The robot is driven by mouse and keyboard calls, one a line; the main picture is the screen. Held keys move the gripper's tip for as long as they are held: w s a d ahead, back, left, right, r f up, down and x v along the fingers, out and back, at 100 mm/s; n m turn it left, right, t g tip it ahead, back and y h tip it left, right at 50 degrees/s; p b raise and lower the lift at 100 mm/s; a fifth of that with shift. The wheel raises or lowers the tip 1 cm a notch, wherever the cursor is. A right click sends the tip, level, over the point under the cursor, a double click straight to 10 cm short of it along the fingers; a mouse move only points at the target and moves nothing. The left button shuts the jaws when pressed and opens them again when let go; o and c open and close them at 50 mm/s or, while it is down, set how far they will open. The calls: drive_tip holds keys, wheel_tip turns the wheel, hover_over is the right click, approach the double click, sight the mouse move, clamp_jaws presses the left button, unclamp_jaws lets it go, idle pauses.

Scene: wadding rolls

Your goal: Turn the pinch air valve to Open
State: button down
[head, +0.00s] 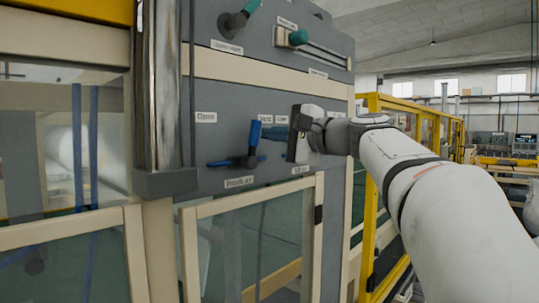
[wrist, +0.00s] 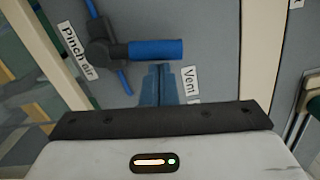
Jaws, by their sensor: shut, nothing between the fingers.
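The pinch air valve (head: 245,161) sits on a grey panel above its "Pinch air" label (head: 239,182). Its blue handle (head: 254,134) points up, close to the "Vent" label (head: 265,118); the "Open" label (head: 206,117) is up and left. In the wrist view the blue handle (wrist: 156,48) points right from the dark valve hub (wrist: 103,49), with the "Vent" label (wrist: 190,84) below its end. My gripper (head: 266,133) is shut and empty, on the handle's right. In the wrist view its fingertips (wrist: 159,67) end just below the handle; I cannot tell whether they touch.
Another valve with a teal handle (head: 244,12) and a teal knob (head: 298,38) sit higher on the panel. A metal post (head: 160,90) stands left of the panel. A framed window (head: 250,240) is below, and a yellow guard frame (head: 375,190) is at right.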

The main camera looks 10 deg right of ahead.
drive_tip(key=n+b, duration=0.1)
drive_tip(key=s+a+n+b, duration=0.1)
drive_tip(key=n+b, duration=0.1)
drive_tip(key=a+n+b, duration=0.1)
drive_tip(key=shift+s+a+r+n, duration=0.15)
drive_tip(key=shift+s+r+n, duration=0.1)
drive_tip(key=shift+s+n, duration=0.05)
drive_tip(key=shift+s+a+n+h+b, duration=0.1)
drive_tip(key=shift+s+a+n+b, duration=0.3)
drive_tip(key=shift+n+b, duration=0.5)
drive_tip(key=shift+s+a+n+h+b, duration=0.1)
drive_tip(key=shift+s+a+n+b, duration=0.15)
drive_tip(key=shift+a+n+b, duration=0.45)
drive_tip(key=shift+s+a+n+h+b, duration=0.1)
drive_tip(key=shift+s+a+n+b, duration=0.2)
drive_tip(key=shift+n+b, duration=0.75)
drive_tip(key=shift+s+n, duration=0.1)
drive_tip(key=shift+n, duration=0.15)
drive_tip(key=shift+d+r+p, duration=0.15)
drive_tip(key=shift+r+p, duration=0.1)
drive_tip(key=shift+p, duration=0.1)
approach(253, 129)
wheel_tip(253, 129, up, 2)
drive_tip(key=s+d, duration=0.2)
drive_tip(key=shift+s+d, duration=0.1)
drive_tip(key=shift+s, duration=0.45)
